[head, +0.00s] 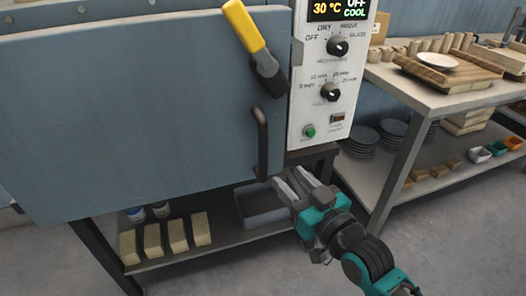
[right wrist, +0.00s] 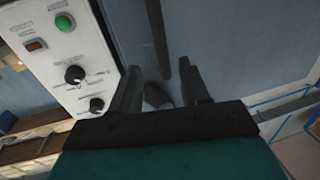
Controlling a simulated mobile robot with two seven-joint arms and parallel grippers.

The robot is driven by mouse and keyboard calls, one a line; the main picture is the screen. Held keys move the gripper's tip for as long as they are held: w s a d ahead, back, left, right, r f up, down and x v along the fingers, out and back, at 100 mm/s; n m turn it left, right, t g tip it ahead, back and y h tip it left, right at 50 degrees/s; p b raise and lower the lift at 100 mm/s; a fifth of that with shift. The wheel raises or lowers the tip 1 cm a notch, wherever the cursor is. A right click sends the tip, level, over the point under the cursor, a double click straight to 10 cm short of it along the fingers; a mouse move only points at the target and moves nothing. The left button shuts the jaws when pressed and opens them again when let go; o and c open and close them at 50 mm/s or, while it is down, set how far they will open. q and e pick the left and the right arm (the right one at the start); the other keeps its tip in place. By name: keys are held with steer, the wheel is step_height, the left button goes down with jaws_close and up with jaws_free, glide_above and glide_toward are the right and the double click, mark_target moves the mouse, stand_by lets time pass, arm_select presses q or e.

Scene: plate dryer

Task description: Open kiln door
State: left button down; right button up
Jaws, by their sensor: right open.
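The kiln door (head: 130,110) is a large blue-grey panel filling the left of the head view, its right edge beside the white control panel (head: 335,75). A black vertical handle (head: 262,140) sits near the door's lower right edge. Above it is a lever (head: 245,28) with a yellow grip and black end. My left gripper is out of view.
A dark stand under the kiln holds pale blocks (head: 163,239) and a grey bin (head: 262,207). A workbench (head: 425,96) on the right carries wooden boards and cups, with stacked plates (head: 362,140) below. The floor in front of the stand is clear.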

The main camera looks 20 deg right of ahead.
mark_target(265, 154)
steer(key=b+x, duration=0.2)
steer(key=x, duration=0.9)
steer(key=shift+w+a, duration=0.15)
steer(key=shift+w, duration=0.15)
steer(key=shift+c, duration=0.4)
steer(key=c, duration=0.3)
jaws_close()
